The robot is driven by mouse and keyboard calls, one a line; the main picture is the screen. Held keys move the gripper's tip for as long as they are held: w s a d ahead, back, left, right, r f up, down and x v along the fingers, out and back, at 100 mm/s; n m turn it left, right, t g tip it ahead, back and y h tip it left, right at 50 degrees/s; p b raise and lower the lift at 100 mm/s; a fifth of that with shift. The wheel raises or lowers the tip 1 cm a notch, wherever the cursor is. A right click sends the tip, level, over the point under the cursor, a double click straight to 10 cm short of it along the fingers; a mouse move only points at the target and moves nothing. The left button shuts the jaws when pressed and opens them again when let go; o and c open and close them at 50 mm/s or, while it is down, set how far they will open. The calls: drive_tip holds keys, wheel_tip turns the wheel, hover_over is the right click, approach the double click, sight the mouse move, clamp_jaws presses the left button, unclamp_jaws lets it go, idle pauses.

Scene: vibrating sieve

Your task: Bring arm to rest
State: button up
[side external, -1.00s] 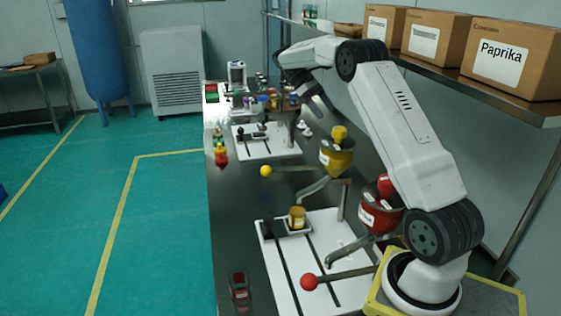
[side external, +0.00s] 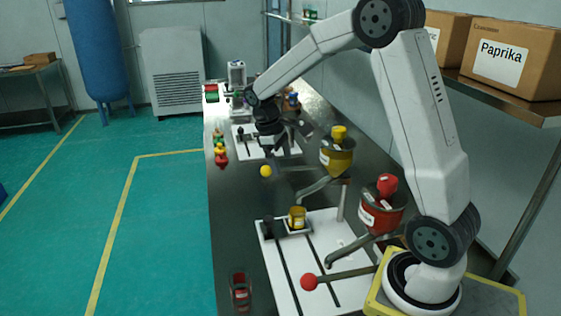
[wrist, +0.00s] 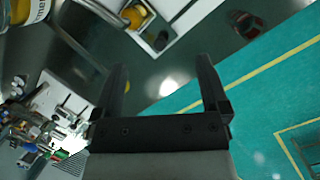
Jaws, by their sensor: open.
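In the wrist view my gripper (wrist: 162,75) shows two dark fingers spread apart. Nothing is between the fingers but the table surface and some green floor below. My arm is raised and bent, with its forearm reaching over the table.
A yellow hopper (side external: 336,157) and a red hopper (side external: 381,214) stand on the right. Levers end in a yellow ball (side external: 266,171) and a red ball (side external: 309,282). A yellow cup (side external: 297,217) sits on the near white board (side external: 325,256). Boxes (side external: 510,55) fill the shelf at right.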

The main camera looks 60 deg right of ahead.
drive_tip(key=s+a+f+t, duration=0.2)
drive_tip(key=s+a+f, duration=0.1)
drive_tip(key=s+a, duration=0.2)
drive_tip(key=s+a+f+m+t+y, duration=0.1)
drive_tip(key=s+a+f+t, duration=0.2)
drive_tip(key=a, duration=0.7)
drive_tip(key=shift+s+a+y, duration=0.25)
drive_tip(key=shift+s+y, duration=0.05)
drive_tip(key=shift+s, duration=0.75)
